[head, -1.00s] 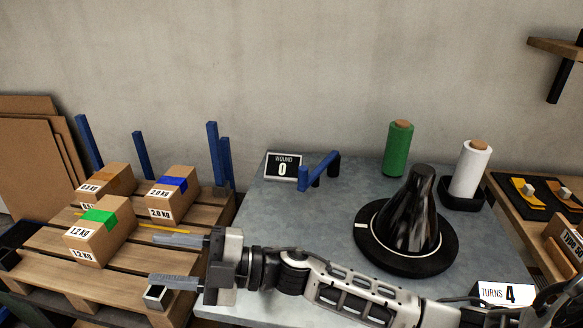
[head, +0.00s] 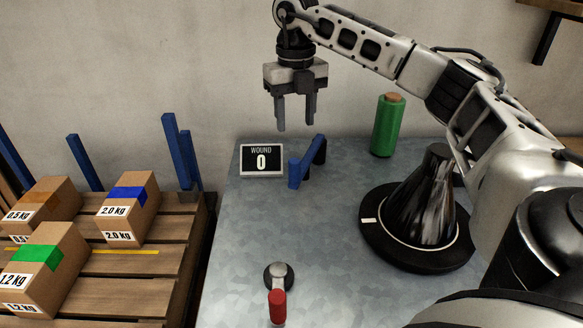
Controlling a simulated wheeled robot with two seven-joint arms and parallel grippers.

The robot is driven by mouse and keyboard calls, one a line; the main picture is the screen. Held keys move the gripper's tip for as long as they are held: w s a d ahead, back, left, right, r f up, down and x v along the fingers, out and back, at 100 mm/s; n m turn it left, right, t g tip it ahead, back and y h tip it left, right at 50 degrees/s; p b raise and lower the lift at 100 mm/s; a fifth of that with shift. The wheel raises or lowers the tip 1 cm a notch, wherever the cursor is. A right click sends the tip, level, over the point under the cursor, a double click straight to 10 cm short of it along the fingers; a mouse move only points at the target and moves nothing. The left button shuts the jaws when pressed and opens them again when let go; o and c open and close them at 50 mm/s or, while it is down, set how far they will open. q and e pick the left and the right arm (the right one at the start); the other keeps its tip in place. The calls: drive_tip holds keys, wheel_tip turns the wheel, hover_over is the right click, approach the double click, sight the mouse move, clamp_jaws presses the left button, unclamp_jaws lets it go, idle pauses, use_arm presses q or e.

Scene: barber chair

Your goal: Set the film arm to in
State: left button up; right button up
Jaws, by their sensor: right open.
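The blue film arm (head: 308,161) stands at the back of the grey metal table (head: 250,230), angled with its near end to the left and its far end to the right. My right gripper (head: 296,123) points down with its two fingers apart and nothing between them. In the picture it is just above the film arm; a gap shows and they do not appear to touch. My left gripper is out of view.
A sign reading WOUND 0 (head: 262,160) stands left of the film arm. A green roll (head: 387,126) and a black turntable (head: 382,238) with a dark wrapped cone (head: 422,200) are to the right. A red-handled crank (head: 278,304) is in front. Boxes on a pallet (head: 178,262) are left.

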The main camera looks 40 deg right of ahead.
sight(295, 161)
wheel_tip(295, 161, down, 13)
drive_tip(key=shift+f+b, duration=0.15)
drive_tip(key=shift+b, duration=0.15)
clamp_jaws()
